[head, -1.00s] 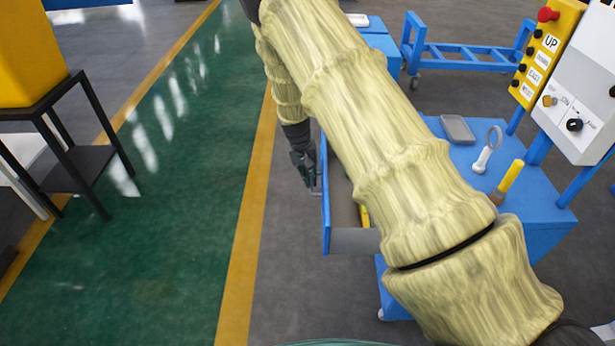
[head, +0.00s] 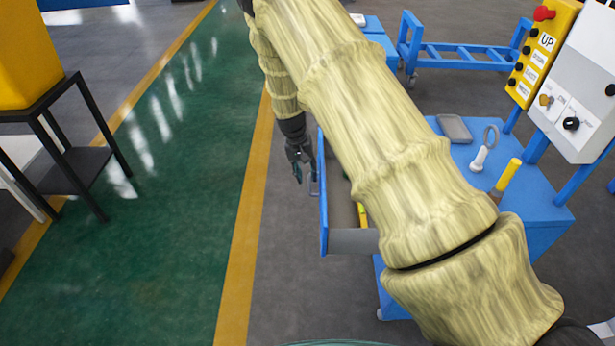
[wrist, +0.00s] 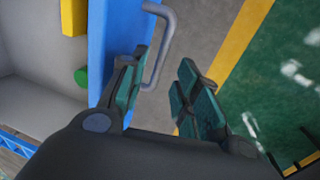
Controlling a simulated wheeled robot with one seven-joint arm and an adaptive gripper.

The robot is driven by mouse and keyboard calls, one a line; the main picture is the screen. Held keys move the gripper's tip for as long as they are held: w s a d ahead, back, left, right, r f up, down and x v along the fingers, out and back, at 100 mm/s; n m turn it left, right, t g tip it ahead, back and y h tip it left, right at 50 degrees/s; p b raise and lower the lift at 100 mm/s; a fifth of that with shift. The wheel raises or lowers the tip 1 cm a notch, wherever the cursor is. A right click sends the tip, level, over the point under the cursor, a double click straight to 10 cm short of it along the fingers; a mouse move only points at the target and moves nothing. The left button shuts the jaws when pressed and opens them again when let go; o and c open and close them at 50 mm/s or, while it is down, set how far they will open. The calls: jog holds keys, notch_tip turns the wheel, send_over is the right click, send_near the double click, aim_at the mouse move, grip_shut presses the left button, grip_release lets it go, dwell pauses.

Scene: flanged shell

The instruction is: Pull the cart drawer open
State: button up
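The blue-fronted cart drawer (head: 324,205) is pulled out from the left side of the blue cart (head: 540,205), showing its grey inside. Its grey bar handle (wrist: 168,40) stands off the front; it also shows small in the head view (head: 315,186). My gripper (head: 302,176) is beside the handle, outside the drawer front. In the wrist view my gripper (wrist: 165,90) is open, with a clear gap between its dark green finger pads. The handle's near end is close to the left finger; whether they touch I cannot tell. My arm hides part of the drawer and cart.
A yellow item (head: 362,214) lies in the drawer. A grey tray (head: 454,128), a magnifier-like tool (head: 482,155) and a yellow-handled tool (head: 508,176) are on the cart top. A control panel (head: 575,105) rises at right. The floor left of the drawer is clear.

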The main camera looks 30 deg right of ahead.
notch_tip(320, 180, up, 10)
jog(key=a, duration=0.1)
jog(key=shift+w+a+f, duration=0.2)
jog(key=shift+w+a, duration=0.15)
jog(key=shift+w, duration=0.05)
